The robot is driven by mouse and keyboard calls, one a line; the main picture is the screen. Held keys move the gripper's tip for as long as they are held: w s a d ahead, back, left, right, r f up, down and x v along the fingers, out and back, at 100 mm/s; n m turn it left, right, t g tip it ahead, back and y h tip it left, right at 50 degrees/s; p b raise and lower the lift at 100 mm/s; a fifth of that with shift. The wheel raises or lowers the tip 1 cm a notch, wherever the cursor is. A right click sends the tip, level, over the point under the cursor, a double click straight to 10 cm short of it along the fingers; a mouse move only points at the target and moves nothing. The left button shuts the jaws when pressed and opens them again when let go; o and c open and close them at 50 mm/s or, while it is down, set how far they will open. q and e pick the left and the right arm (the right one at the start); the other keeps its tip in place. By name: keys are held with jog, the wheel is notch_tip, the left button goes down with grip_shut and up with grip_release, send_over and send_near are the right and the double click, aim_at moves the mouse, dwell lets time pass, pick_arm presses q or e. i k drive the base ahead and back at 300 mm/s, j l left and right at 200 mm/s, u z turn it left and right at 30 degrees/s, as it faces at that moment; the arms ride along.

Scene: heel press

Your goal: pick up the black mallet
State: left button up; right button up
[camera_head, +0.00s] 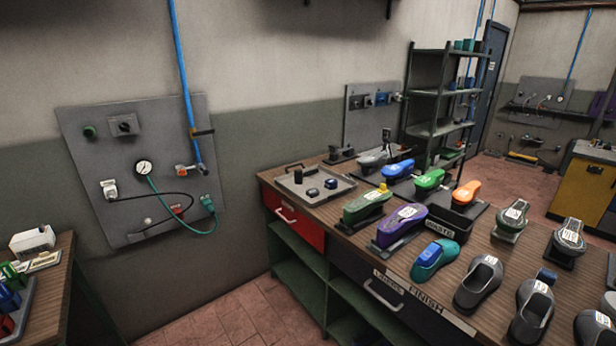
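I cannot make out a black mallet for certain. A small black upright piece (298,175) stands in the grey tray (328,198) at the left end of the long wooden bench; its shape is too small to name. Beside it in the tray lie two small dark pieces (312,192), at least one of them bluish. Another dark upright thing (386,137) stands at the back of the bench, also too small to identify. Neither of my grippers is in view.
The bench (468,239) carries several shoe forms, among them a green one (367,206), a purple one (402,224) and an orange one (466,192). A black bin (452,222) stands among them. A smaller table (55,285) is at the left, with open floor (235,322) between.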

aim_at(299, 175)
jog(key=i+j+z, duration=0.85)
jog(key=i, duration=0.15)
jog(key=i+j+z, duration=0.65)
jog(key=j+z, duration=0.2)
jog(key=j, duration=0.3)
